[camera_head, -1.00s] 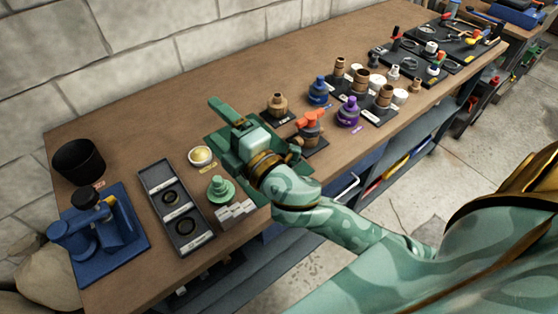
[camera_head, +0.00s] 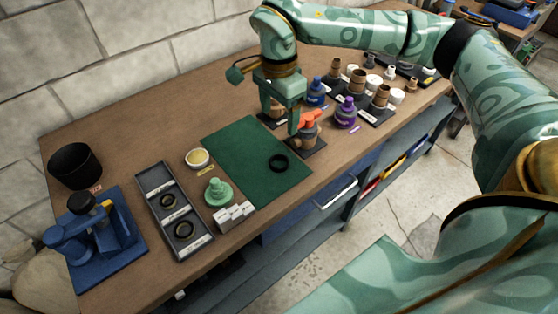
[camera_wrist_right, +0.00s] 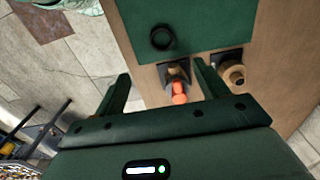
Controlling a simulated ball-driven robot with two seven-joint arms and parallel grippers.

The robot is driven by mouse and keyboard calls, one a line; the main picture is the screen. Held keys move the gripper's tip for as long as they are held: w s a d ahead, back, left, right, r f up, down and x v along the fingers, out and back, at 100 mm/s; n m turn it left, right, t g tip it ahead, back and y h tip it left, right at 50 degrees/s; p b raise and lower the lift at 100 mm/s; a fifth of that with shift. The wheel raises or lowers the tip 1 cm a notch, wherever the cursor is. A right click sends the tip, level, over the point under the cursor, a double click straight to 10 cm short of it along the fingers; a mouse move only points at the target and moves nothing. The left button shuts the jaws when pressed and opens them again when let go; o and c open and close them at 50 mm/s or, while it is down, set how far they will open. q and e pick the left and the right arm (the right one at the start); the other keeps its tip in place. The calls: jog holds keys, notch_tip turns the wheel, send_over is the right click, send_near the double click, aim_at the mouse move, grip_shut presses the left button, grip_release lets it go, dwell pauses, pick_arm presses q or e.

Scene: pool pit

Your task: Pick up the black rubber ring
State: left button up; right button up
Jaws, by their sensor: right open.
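A black rubber ring (camera_head: 278,162) lies flat on the right part of the green mat (camera_head: 243,141). In the right wrist view the ring (camera_wrist_right: 162,37) shows ahead of the fingers, on the green mat (camera_wrist_right: 205,22). Darker rings, an upper one (camera_head: 168,201) and a lower one (camera_head: 183,229), lie in separate compartments of a grey tray (camera_head: 153,181) on the left. My right gripper (camera_head: 280,118) is open and empty, pointing down behind the ring, near the bottle with the orange top (camera_head: 309,124). My left gripper is not in view.
A mint-green stepped piece (camera_head: 217,191), a cream-filled bowl (camera_head: 197,158) and white labelled blocks (camera_head: 233,214) stand by the mat's left side. A blue device (camera_head: 100,233) and a black cup (camera_head: 75,165) are far left. Purple and blue bottles stand to the right. Most of the mat is bare.

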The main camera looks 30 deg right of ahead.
jog(key=b, duration=0.3)
send_over(278, 165)
notch_tip(278, 165, down, 11)
jog(key=shift+s+a+r, duration=0.1)
jog(key=shift+s+r, duration=0.05)
notch_tip(278, 165, down, 5)
jog(key=shift+f+b, duration=0.1)
jog(key=shift+b, duration=0.55)
jog(key=c, duration=1)
